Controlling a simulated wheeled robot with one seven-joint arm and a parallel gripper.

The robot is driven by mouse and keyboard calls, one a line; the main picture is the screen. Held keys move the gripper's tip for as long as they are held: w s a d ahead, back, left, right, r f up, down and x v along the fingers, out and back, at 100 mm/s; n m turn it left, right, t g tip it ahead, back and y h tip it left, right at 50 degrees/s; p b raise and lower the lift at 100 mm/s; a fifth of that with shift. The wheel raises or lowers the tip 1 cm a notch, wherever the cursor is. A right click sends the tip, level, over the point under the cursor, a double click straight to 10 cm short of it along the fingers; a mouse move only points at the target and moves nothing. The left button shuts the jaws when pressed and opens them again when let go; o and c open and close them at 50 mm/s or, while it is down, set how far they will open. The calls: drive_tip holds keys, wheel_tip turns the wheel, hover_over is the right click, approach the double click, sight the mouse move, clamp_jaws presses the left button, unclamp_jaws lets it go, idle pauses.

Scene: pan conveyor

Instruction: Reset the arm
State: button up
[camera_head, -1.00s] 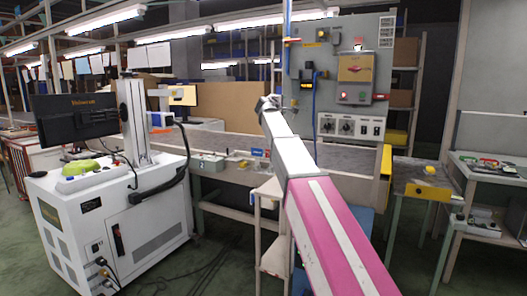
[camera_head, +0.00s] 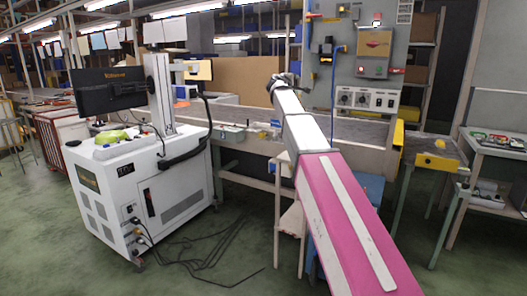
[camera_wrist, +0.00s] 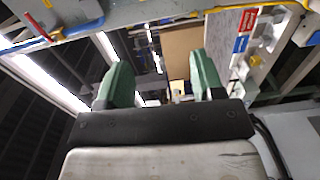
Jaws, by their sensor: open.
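My gripper (camera_wrist: 160,68) shows in the wrist view with its two green fingers spread apart. Nothing is between them, so it is open and empty. In the head view my pink and white arm stretches forward from the lower right. Its dark far end (camera_head: 283,82) appears in front of the conveyor bench, left of the grey control panel (camera_head: 376,55). The fingers cannot be made out there.
A white machine cabinet (camera_head: 135,205) with a monitor (camera_head: 110,90) stands at left. The conveyor bench (camera_head: 245,143) runs behind my arm. A side table (camera_head: 495,150) with small parts is at right. Cables (camera_head: 215,245) lie on the green floor, otherwise clear at front.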

drive_tip(key=s+d+f+m+g+y, duration=0.1)
drive_tip(key=s+d+f+m+g, duration=0.3)
drive_tip(key=f, duration=0.9)
drive_tip(key=s+f+g+y, duration=0.1)
drive_tip(key=s+f, duration=0.6)
drive_tip(key=f, duration=0.7)
drive_tip(key=s+d+f+m+g+y, duration=0.25)
drive_tip(key=s+f, duration=0.25)
drive_tip(key=f, duration=0.8)
drive_tip(key=s+f+m+g+y, duration=0.2)
drive_tip(key=s+f+g, duration=0.2)
drive_tip(key=s+f, duration=0.7)
drive_tip(key=s+a+f+m+g+y, duration=0.1)
drive_tip(key=s+f+m+g+y, duration=0.1)
drive_tip(key=s+f, duration=0.9)
drive_tip(key=s+m+g, duration=0.1)
drive_tip(key=s, duration=0.3)
drive_tip(key=shift+s+a+g, duration=0.25)
drive_tip(key=shift+s+g, duration=0.1)
